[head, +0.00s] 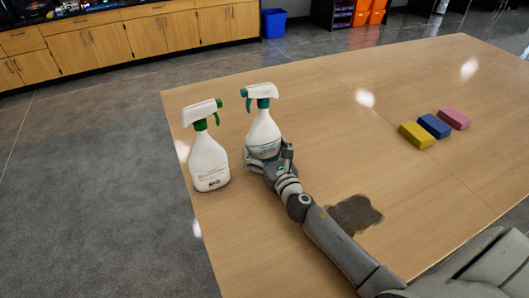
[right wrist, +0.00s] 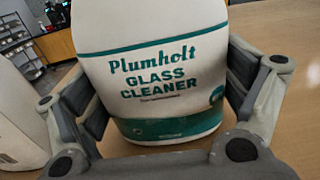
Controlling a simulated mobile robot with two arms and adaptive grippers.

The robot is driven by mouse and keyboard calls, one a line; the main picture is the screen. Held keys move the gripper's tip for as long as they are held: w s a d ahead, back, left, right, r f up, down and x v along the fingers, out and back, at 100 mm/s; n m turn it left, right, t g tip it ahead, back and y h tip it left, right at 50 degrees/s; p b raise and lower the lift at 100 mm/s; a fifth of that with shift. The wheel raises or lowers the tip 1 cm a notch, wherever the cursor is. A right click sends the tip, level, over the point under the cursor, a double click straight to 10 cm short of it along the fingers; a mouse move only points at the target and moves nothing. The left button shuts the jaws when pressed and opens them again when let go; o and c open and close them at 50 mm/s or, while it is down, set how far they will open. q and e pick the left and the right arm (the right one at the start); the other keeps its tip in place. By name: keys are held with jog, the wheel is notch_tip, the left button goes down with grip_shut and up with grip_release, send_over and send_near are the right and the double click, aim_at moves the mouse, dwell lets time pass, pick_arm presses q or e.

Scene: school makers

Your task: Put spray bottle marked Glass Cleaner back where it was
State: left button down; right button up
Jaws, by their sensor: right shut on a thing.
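The Glass Cleaner spray bottle (head: 264,131) is white with a teal trigger head. It stands upright at the left part of the wooden table (head: 330,120). My right gripper (head: 268,164) is shut around its lower body. In the right wrist view the label "Plumholt Glass Cleaner" shows on the bottle (right wrist: 165,75), with the fingers of my gripper (right wrist: 165,100) on both sides. I cannot tell whether its base touches the table. My left gripper is not in view.
A second white spray bottle (head: 208,160) with a green trigger stands close on the left, near the table's left edge. A dark stain (head: 354,213) lies right of my forearm. Yellow (head: 416,135), blue (head: 434,126) and pink (head: 454,118) blocks lie at the right. The table's middle is clear.

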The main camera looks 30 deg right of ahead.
jog(key=shift+r, duration=0.1)
jog(key=o, duration=1.4)
jog(key=shift+f, duration=0.2)
jog(key=shift+c, duration=0.2)
jog(key=shift+s+r, duration=0.1)
jog(key=shift+r, duration=0.05)
jog(key=s, duration=0.3)
jog(key=s+b, duration=0.1)
jog(key=s, duration=0.3)
jog(key=s+b, duration=0.1)
jog(key=s, duration=0.2)
jog(key=shift+s+a, duration=0.2)
jog(key=shift+a, duration=0.15)
jog(key=shift+s, duration=0.75)
